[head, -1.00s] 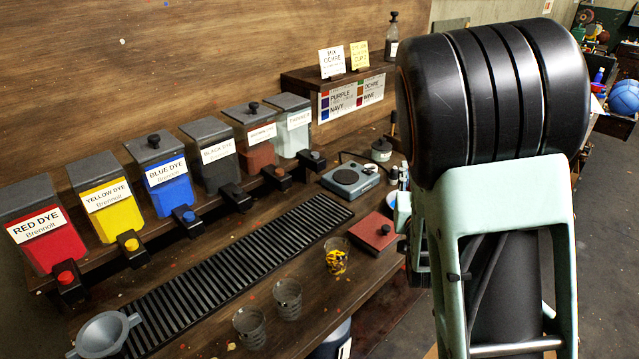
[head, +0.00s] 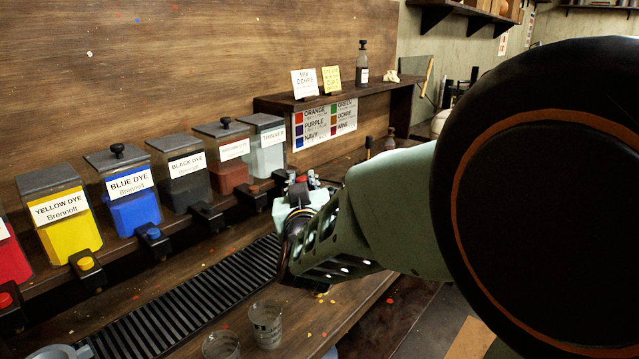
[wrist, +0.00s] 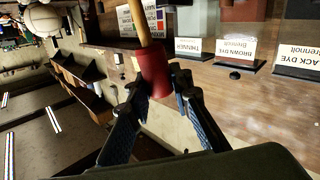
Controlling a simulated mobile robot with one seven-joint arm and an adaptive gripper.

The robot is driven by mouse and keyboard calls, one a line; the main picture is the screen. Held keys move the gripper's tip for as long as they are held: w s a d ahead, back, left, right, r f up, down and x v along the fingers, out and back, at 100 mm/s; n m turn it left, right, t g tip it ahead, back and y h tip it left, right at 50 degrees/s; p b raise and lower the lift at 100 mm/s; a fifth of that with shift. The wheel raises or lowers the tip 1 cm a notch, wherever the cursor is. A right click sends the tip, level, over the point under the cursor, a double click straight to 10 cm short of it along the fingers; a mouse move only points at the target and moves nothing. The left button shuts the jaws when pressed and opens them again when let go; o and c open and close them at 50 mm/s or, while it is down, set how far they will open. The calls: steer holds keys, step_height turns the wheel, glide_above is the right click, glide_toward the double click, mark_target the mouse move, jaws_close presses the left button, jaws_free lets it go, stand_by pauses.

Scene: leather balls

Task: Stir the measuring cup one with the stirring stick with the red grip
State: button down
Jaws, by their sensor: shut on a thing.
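In the wrist view my gripper (wrist: 160,94) is shut on the red grip (wrist: 154,68) of the stirring stick. The stick's pale wooden shaft (wrist: 146,22) runs from the grip to the top edge of that picture. In the head view my gripper (head: 301,188) is in front of the dye shelf, above the bench, and my arm covers part of the bench. Two clear measuring cups stand on the bench, one (head: 265,326) whole and one (head: 221,345) cut by the bottom edge. I cannot tell which is cup one. The cup with yellow contents is almost wholly hidden behind my arm.
Dye dispensers, among them yellow (head: 65,217), blue (head: 128,190) and black (head: 183,175), line the back. A black slatted drip grate (head: 190,300) lies before them. A raised shelf (head: 330,97) with cards and a bottle (head: 362,62) stands at the back right.

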steer(key=f+b, duration=0.5)
steer(key=f, duration=0.1)
steer(key=f+b, duration=0.6)
steer(key=shift+d+f, duration=0.2)
steer(key=shift+f, duration=0.15)
steer(key=shift+d, duration=0.1)
stand_by(0.5)
